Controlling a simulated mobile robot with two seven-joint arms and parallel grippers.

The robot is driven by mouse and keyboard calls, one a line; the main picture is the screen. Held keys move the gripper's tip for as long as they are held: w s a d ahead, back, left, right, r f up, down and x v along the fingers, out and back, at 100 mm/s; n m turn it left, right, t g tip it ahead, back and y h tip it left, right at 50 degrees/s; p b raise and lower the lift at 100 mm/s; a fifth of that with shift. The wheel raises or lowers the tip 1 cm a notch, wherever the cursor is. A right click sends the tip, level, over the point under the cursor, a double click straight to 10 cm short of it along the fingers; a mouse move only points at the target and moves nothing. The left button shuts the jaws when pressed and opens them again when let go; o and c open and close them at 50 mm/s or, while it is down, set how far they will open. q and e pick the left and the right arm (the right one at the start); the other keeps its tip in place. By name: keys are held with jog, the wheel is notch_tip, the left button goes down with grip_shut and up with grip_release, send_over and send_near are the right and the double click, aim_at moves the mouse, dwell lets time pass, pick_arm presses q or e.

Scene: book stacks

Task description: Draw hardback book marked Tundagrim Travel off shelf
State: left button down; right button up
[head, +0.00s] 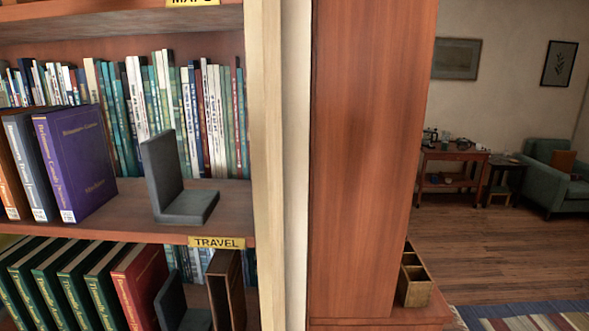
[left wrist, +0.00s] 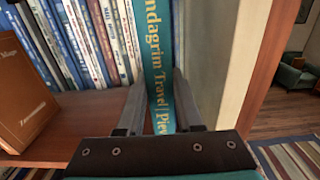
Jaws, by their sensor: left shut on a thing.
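In the left wrist view, a teal hardback (left wrist: 158,60) stands upright, with gold lettering on its spine that reads in part "ndagrim Travel". It is at the right end of a row of books, close to the shelf's side panel. My left gripper (left wrist: 161,105) is shut on this book, one finger on each side of the spine. The upper end of the book runs out of the picture, and its lower end is hidden behind my gripper. I cannot pick out this book in the head view. My right gripper is in neither view.
A TRAVEL label (head: 217,243) marks a shelf edge in the head view. A grey bookend (head: 190,205) stands above it, right of a purple book (head: 77,165). An orange-brown book (left wrist: 27,95) is left of my gripper in the wrist view. Open floor (head: 500,255) lies right.

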pick_arm(q)
jog(key=s+r+b, duration=0.1)
jog(key=s+b, duration=0.5)
jog(key=s, duration=1.3)
jog(key=shift+a, duration=0.35)
dwell(0.4)
jog(key=shift+r, duration=0.1)
